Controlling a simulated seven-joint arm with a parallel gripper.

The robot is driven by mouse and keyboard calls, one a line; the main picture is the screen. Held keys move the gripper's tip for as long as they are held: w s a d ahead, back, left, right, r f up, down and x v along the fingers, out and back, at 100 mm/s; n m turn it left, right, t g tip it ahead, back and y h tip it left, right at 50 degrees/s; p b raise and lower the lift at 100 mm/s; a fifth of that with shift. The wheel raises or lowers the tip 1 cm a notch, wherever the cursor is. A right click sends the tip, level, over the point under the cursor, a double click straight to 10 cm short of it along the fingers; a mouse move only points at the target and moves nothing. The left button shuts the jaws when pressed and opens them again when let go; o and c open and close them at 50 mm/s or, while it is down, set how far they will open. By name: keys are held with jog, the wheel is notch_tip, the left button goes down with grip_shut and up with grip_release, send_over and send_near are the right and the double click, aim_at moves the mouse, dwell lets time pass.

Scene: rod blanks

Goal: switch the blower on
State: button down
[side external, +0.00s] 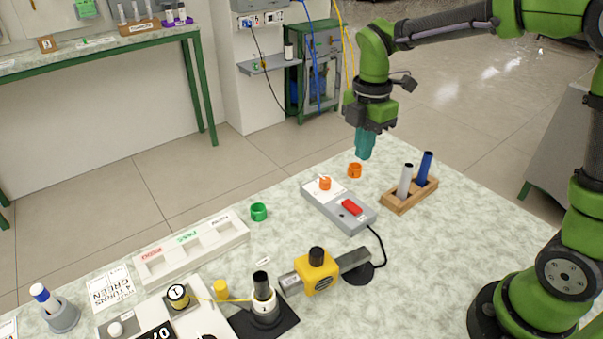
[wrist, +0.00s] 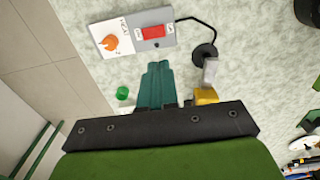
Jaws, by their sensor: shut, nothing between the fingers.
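A grey control box (side external: 338,207) lies on the table, with an orange knob (side external: 325,183) at one end and a red rocker switch (side external: 352,207) at the other. In the wrist view the red switch (wrist: 153,33) has white labels beside it. Which side is pressed I cannot tell. My gripper (side external: 363,157) has teal fingers, shut and empty, above the table behind the box. It shows shut in the wrist view (wrist: 158,64) too.
A wooden holder (side external: 409,195) with a grey and a blue rod stands right of the box.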

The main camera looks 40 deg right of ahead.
aim_at(355, 209)
jog(key=shift+f, duration=0.1)
notch_tip(355, 209, down, 14)
jog(key=shift+r, duration=0.1)
dwell(0.4)
jog(key=shift+s+f, duration=0.15)
jog(key=shift+f, duration=0.15)
dwell(0.3)
jog(key=shift+w+r, duration=0.2)
jog(key=shift+w, duration=0.65)
